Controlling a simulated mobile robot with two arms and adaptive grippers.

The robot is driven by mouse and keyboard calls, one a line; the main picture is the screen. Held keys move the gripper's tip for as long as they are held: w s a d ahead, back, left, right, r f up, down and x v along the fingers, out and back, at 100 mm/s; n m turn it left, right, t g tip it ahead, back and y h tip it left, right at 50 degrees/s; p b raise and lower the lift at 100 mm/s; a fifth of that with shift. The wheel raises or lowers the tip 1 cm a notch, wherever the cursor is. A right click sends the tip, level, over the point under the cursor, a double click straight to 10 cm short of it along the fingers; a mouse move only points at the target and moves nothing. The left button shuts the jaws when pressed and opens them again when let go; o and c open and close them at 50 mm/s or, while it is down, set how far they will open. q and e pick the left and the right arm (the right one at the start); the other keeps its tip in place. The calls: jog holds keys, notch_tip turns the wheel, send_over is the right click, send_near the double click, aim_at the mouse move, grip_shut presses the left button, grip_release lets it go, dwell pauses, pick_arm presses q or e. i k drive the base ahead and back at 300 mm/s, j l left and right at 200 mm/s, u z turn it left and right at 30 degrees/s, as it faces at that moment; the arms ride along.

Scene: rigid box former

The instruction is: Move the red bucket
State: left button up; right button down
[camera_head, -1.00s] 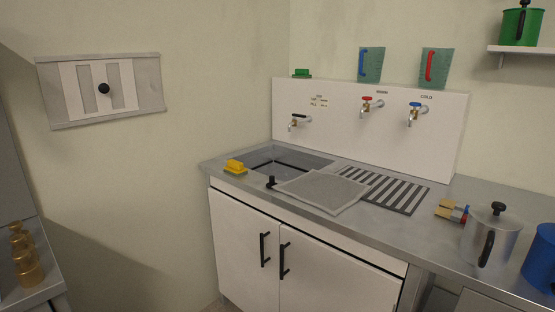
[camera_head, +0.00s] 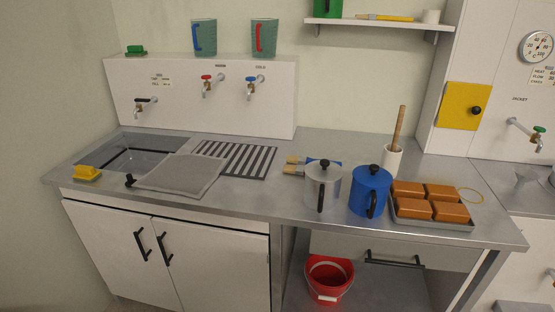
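The red bucket (camera_head: 328,278) stands upright on the low shelf under the right part of the counter. It has a pale band or handle across its front, and its open top shows. It sits below the drawer (camera_head: 367,252) and to the right of the sink cupboard. Neither of my grippers is in the head view.
The steel counter (camera_head: 300,212) carries a silver pot (camera_head: 322,187), a blue pot (camera_head: 370,190) and a tray of orange-brown blocks (camera_head: 430,201). The cupboard (camera_head: 170,262) side wall bounds the shelf on the left. The shelf (camera_head: 385,288) looks clear right of the bucket.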

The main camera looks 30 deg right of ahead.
aim_at(328, 278)
jog(key=z, duration=1.35)
